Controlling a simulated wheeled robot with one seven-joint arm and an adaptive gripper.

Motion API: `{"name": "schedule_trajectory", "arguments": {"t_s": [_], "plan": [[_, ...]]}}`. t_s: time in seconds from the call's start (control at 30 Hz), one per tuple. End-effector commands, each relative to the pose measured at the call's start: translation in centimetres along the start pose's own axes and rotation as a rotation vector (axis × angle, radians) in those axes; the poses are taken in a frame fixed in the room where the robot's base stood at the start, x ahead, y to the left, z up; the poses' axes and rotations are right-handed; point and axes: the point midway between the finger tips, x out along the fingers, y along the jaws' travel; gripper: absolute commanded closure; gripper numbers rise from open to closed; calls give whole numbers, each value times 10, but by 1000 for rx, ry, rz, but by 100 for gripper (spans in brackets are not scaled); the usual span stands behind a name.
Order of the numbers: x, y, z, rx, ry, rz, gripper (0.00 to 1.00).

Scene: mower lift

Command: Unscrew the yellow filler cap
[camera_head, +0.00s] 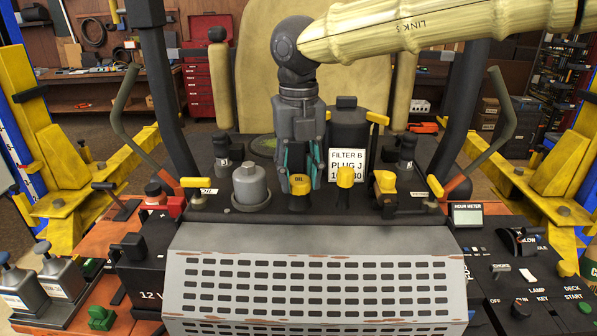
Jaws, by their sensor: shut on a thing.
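I cannot tell from this view whether the cap has turned or lifted.
A second yellow cap (345,177) stands close on the right, before a card (348,165) reading FILTER B, PLUG J. A grey cylinder (250,184) is close on the left. A yellow-topped fitting (385,184) stands farther right. A perforated grey grille (318,275) lies in front.

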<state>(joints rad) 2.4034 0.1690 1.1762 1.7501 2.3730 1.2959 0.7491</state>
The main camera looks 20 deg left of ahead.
Motion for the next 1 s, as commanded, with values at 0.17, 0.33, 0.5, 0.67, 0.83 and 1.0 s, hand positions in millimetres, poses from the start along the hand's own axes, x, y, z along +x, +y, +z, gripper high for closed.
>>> {"name": "schedule_trajectory", "arguments": {"t_s": [0.17,0.33,0.5,0.67,0.83,1.0], "plan": [[-3,0,0,-56,0,0,86],[-3,0,0,-137,0,1,86],[-2,0,0,-215,1,1,86],[-3,0,0,-287,1,2,86],[-3,1,0,-382,0,2,86],[1,1,0,-502,0,1,86]]}}
